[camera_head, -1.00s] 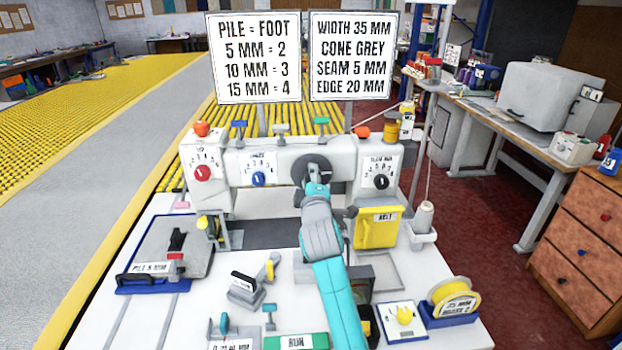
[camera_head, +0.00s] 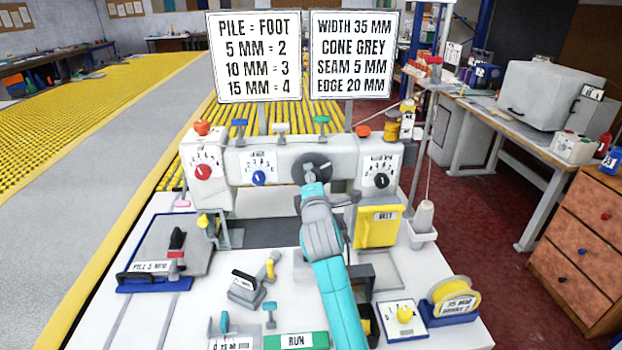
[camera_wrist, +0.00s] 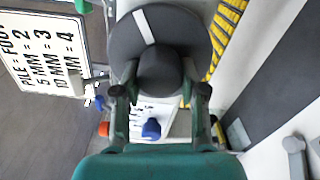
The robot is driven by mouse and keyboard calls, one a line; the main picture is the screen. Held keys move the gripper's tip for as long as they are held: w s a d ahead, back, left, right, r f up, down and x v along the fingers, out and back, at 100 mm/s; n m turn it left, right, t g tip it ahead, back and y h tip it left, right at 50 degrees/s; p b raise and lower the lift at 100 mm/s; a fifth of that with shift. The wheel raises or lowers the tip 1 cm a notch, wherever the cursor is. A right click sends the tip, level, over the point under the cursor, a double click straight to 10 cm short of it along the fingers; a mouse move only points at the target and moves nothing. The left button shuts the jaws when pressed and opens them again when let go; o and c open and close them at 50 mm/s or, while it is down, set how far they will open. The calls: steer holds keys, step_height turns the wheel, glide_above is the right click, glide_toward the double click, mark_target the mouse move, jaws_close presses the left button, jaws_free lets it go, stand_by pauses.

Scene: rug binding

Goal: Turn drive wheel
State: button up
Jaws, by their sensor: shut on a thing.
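The drive wheel (camera_head: 312,163) is a dark grey disc on the front of the white machine head, right of the blue knob. In the wrist view the wheel (camera_wrist: 185,25) fills the top centre, with a white mark on its face and a round dark hub (camera_wrist: 160,72) standing out from it. My gripper (camera_wrist: 160,95) has its two dark fingers on either side of the hub and is shut on it. In the head view my gripper (camera_head: 313,178) reaches up to the wheel from below and hides its lower part.
A red knob (camera_head: 203,172), a blue knob (camera_head: 258,178) and a black knob (camera_head: 381,181) sit on the machine front. A yellow cover marked BELT (camera_head: 376,228) is right of my arm. Two sign boards (camera_head: 258,60) stand behind. A grey thread cone (camera_head: 424,216) stands at the right.

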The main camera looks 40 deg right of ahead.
steer(key=o, duration=1.1)
steer(key=shift+o, duration=0.2)
steer(key=v, duration=1.2)
